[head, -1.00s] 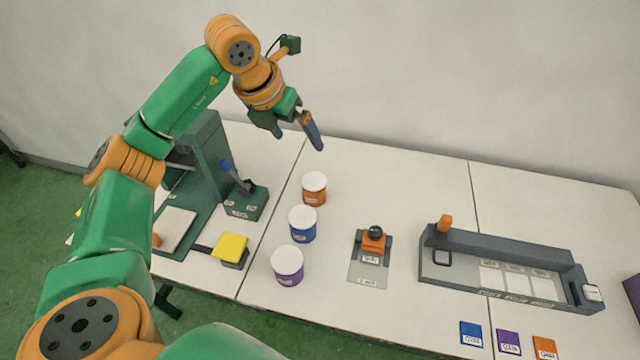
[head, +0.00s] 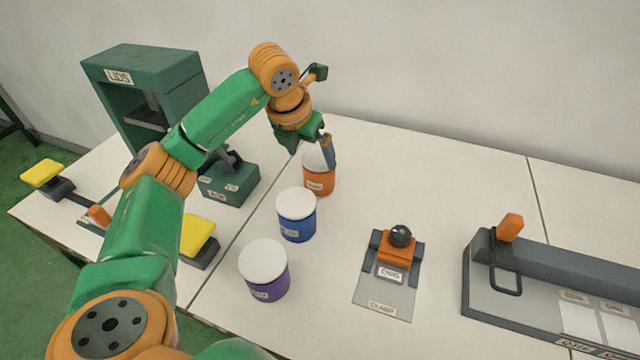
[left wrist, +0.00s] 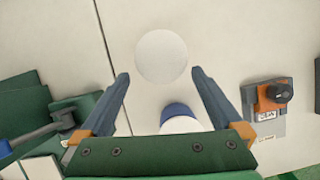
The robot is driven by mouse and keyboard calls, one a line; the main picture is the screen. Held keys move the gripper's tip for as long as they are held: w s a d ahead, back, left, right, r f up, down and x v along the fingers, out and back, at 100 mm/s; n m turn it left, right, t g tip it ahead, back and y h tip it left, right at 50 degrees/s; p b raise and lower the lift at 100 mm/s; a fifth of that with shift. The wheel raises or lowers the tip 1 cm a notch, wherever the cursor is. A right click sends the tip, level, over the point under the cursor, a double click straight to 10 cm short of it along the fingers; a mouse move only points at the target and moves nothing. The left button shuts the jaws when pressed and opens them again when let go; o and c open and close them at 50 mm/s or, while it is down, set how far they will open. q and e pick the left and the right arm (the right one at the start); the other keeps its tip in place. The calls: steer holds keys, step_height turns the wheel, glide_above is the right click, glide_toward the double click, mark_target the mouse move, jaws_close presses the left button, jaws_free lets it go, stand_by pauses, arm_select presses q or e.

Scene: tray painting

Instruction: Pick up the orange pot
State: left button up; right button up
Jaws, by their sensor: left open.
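The orange pot (head: 320,184) with a white lid stands upright on the table, the farthest of a row of three pots. My left gripper (head: 316,158) is at the pot's lid in the head view and covers part of it. In the left wrist view the jaws (left wrist: 160,82) are open, and the orange pot's white lid (left wrist: 162,56) shows between and just beyond the fingertips. Nothing is held. The orange side of the pot is hidden in that view. My right gripper is not in view.
The blue pot (head: 297,222) and the purple pot (head: 267,281) stand nearer in the same row. A green LIDS stand (head: 140,65) and a small green block (head: 230,185) are to the left. An orange clamp (head: 397,250) is to the right. Table between is clear.

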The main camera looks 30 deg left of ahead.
mark_target(319, 174)
arm_select(q)
steer(key=x, duration=0.9)
steer(key=shift+s+d+f, duration=0.1)
steer(key=shift+d+f, duration=0.05)
steer(key=c, duration=1.5)
